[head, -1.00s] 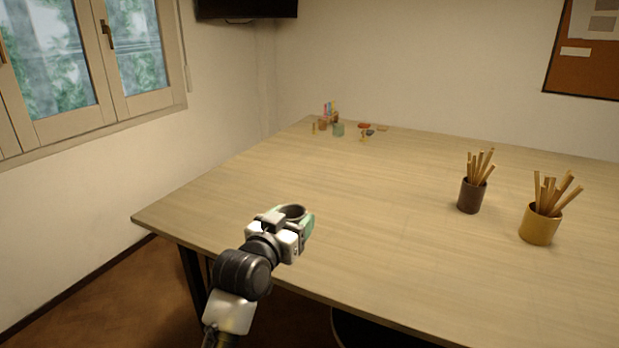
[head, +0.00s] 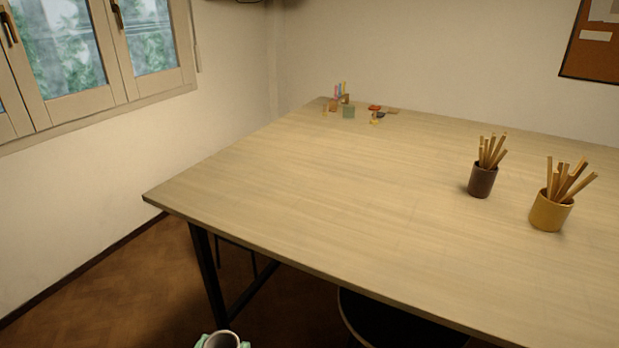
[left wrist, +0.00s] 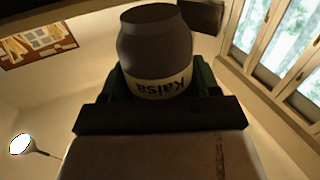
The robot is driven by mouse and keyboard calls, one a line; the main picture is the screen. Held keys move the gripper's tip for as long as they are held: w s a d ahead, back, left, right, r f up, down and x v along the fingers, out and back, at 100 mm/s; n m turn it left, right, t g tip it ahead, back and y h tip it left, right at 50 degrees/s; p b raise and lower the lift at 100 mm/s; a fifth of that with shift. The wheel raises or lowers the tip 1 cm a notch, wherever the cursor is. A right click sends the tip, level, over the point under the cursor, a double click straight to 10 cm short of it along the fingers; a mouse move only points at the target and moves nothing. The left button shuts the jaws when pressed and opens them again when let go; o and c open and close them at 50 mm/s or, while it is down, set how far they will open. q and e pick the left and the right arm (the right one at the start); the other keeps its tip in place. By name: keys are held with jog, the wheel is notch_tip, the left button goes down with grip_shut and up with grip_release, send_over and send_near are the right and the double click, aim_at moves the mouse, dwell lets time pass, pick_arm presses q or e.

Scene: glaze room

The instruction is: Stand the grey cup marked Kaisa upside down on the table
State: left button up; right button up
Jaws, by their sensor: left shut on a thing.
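My left gripper (left wrist: 160,88) is shut on the grey cup (left wrist: 155,42), which fills the top middle of the left wrist view. The cup's pale band reads Kaisa, with the lettering upside down in that picture. In the head view only the cup's rim (head: 222,341) shows at the bottom edge, between the green fingertips of the left gripper (head: 224,344). Its mouth appears to face up; the rest is cut off. The cup is in front of the table (head: 330,190), off its near edge. My right gripper is not in view.
A dark brown pot (head: 482,181) and a yellow pot (head: 550,213), both with wooden sticks, stand on the right. Small coloured items, including a green block (head: 348,112), sit at the far left corner. The table's middle and left are clear. A dark stool (head: 400,322) is below the near edge.

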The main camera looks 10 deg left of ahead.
pick_arm(q)
jog(key=w+r+p, duration=0.6)
jog(key=w+r, duration=0.4)
jog(key=w, duration=0.5)
jog(key=w+r+p, duration=0.7)
jog(key=w+r, duration=0.4)
jog(key=w, duration=0.5)
jog(key=shift+w+a, duration=0.25)
jog(key=shift+a, duration=0.15)
jog(key=n+p, duration=1.3)
jog(key=n, duration=2.2)
jog(key=shift+f+n, duration=0.1)
jog(key=shift+n, duration=0.3)
